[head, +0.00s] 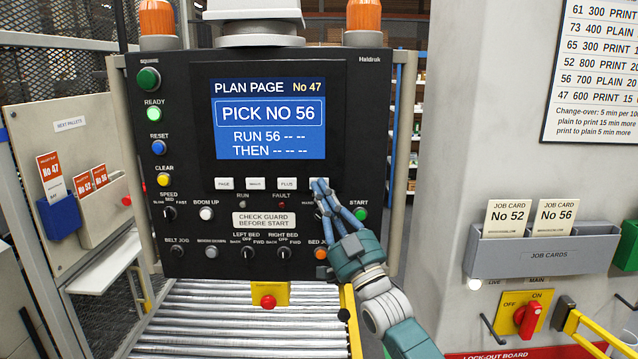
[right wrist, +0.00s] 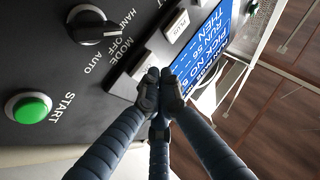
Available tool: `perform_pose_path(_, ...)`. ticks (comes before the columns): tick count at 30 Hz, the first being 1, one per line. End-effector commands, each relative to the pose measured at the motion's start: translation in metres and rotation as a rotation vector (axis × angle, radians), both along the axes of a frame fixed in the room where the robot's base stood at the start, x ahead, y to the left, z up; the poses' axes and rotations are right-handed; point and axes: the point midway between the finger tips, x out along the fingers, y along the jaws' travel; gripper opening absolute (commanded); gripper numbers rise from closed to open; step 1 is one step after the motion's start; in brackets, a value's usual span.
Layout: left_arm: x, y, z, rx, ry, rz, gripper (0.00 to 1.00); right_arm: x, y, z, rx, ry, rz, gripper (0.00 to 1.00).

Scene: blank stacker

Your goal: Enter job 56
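The control panel (head: 195,110) has a blue screen (head: 268,130) reading "PLAN PAGE No 47", "PICK NO 56", "RUN 56 -- --" and "THEN -- -- --". Below it is a row of white keys, including the PLUS key (head: 287,184). My right gripper (head: 320,186) is at the rightmost key, right of PLUS, and partly covers it. In the right wrist view the gripper's fingertips (right wrist: 159,88) are drawn together with nothing held. They overlap this key (right wrist: 130,75), whose label is hidden; I cannot tell whether they touch it. My left gripper is not in view.
The green START button (head: 360,214) and the mode knob (right wrist: 95,25) are close to the right gripper. Job cards 52 and 56 stand in the grey holder (head: 535,256) at right. A roller bed (head: 240,320) runs below the panel.

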Motion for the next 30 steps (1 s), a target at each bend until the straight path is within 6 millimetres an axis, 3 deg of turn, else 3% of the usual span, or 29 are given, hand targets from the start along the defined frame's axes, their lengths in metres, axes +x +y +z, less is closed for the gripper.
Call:
perform_pose_path(15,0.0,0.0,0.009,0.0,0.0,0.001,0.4,-0.011,0.0,0.001,-0.001,0.0,-0.001,0.0)
perform_pose_path(30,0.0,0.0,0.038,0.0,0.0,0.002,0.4,-0.055,-0.001,0.001,-0.002,0.0,-0.001,0.0)
